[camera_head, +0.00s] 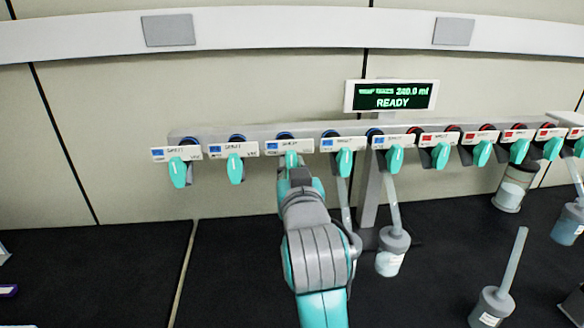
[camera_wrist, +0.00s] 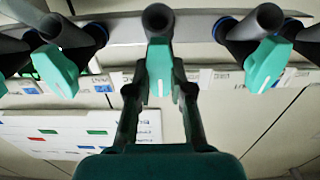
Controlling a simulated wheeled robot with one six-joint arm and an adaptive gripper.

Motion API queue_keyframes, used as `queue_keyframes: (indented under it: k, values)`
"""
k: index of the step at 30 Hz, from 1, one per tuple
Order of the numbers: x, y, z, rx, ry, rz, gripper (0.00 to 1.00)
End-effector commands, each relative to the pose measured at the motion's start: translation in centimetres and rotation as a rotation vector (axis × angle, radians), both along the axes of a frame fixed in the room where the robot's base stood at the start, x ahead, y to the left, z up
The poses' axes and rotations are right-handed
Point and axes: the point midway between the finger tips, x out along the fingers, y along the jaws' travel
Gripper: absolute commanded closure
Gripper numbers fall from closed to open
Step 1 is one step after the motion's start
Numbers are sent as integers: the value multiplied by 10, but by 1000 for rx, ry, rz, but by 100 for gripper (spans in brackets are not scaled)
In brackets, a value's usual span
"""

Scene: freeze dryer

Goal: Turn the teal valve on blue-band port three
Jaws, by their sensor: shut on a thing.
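The teal valve of blue-band port three (camera_head: 291,159) is third from the left on the manifold, under a white label with a blue mark (camera_head: 289,146). My gripper (camera_head: 294,174) is right at it, and my arm hides the lower part of the valve in the head view. In the wrist view the valve (camera_wrist: 159,68) hangs below a dark port tube (camera_wrist: 157,18). My gripper (camera_wrist: 158,92) has one finger on each side of the valve and is shut on it. The handle looks about upright in the wrist view.
Neighbouring teal valves stand close on the left (camera_head: 235,168) and right (camera_head: 344,161). Red-band ports continue rightward. A flask (camera_head: 392,252) stands below, right of my arm; another flask (camera_head: 493,302) is nearer. A display (camera_head: 391,96) reads READY. The dark surface at left is mostly clear.

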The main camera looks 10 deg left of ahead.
Motion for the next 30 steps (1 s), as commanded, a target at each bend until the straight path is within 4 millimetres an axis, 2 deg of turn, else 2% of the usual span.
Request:
queue_keyframes:
  k: [2,3,5,17,22,30]
  values:
    - [0,0,0,0,1,0,100]
    - [0,0,0,0,1,0,69]
    - [0,0,0,-1,1,0,54]
    - [-5,-1,0,-1,0,0,54]
    - [-27,-7,0,-1,-1,1,54]
    - [-79,-22,0,0,0,2,54]
